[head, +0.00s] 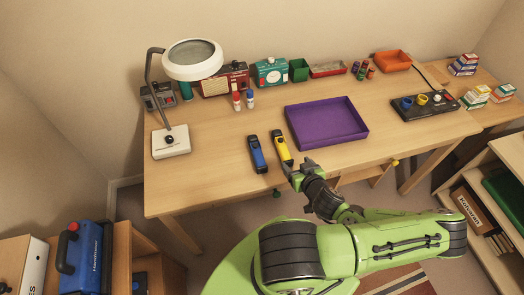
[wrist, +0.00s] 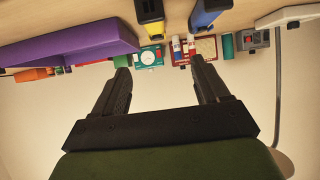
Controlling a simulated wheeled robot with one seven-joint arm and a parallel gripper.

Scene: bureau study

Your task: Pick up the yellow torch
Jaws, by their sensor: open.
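The yellow torch (head: 281,147), with black ends, lies on the desk between the blue torch (head: 257,154) and the purple tray (head: 326,122). My gripper (head: 299,169) is open and empty at the desk's front edge, close to the torch's near end. In the wrist view, which looks upside down, my gripper's two fingers (wrist: 160,68) stand apart with nothing between them. The yellow torch (wrist: 149,12) is at the top there, beyond the fingertips, and the blue torch (wrist: 206,14) is to its right. Both are cut by the frame's edge.
A magnifier lamp (head: 170,140) stands at the desk's left. A dark control panel (head: 425,106) is at right.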

